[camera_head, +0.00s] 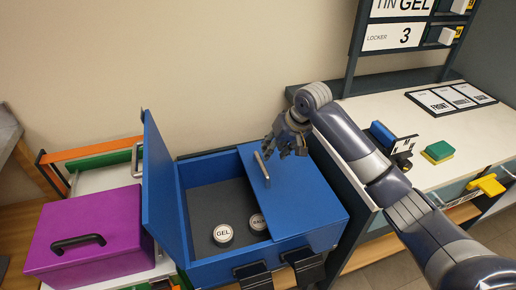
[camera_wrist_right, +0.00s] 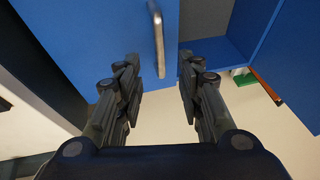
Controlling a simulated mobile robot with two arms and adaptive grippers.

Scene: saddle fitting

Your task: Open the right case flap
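The blue case (camera_head: 215,268) stands open on its left side. Its left flap (camera_head: 165,185) is upright. Its right flap (camera_head: 300,205) lies flat over the right part, with a metal bar handle (camera_head: 262,168) near its left edge. In the wrist view the handle (camera_wrist_right: 158,38) shows on the blue flap (camera_wrist_right: 90,40), beyond and between the spread fingers. My right gripper (camera_head: 285,145) is open and empty, just behind and right of the handle; it also shows in the wrist view (camera_wrist_right: 160,75). I cannot tell whether it touches the flap. My left gripper is not in view.
Inside the case lie a round GEL tin (camera_head: 223,233) and another tin (camera_head: 258,222), partly under the right flap. A purple box (camera_head: 95,225) with a black handle stands to the left. A white-topped counter (camera_head: 400,120) holds a sponge (camera_head: 438,152) and cards at right.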

